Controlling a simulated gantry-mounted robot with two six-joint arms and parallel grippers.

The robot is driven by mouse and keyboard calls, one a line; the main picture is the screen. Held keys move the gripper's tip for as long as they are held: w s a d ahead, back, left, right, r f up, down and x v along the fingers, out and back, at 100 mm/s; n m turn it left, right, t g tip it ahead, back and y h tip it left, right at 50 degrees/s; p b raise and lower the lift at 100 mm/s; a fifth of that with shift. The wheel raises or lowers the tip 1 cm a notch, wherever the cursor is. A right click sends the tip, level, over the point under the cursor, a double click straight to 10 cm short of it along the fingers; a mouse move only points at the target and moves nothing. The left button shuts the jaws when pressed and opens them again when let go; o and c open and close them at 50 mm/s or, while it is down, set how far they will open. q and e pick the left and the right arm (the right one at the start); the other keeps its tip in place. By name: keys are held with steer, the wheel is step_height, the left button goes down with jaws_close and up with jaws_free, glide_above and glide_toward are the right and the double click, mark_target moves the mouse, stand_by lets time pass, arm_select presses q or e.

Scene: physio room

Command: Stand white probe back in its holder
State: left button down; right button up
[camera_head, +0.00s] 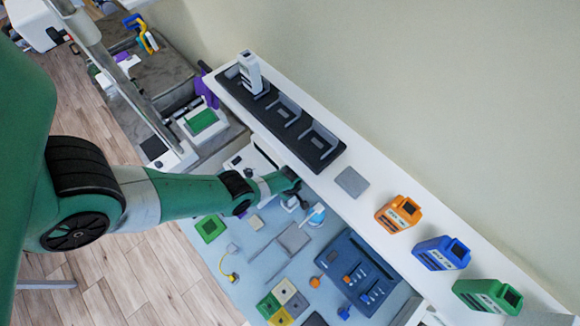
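A small white and light-blue item (316,214), possibly the white probe, is beside my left gripper (300,197), above or on the light-blue work surface. My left gripper is small and dark here, and its fingers are hard to make out. I cannot tell whether they touch the item. A white handheld unit (250,73) stands upright in the far-left bay of a black three-bay holder (323,151) on the white shelf. The other two bays look empty. I cannot tell for sure which item is the probe or which holder is its own. My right gripper is not in view.
Orange (398,214), blue (441,253) and green (488,297) units stand along the shelf, with a grey pad (352,182) near the holder. A dark-blue panel (347,257) and several colored blocks crowd the work surface. The wall rises behind the shelf.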

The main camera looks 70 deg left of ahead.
arm_select(q)
steer(key=shift+f, duration=0.2)
steer(key=shift+c, duration=1.8)
jaws_free()
steer(key=shift+r, duration=0.1)
steer(key=shift+r, duration=0.1)
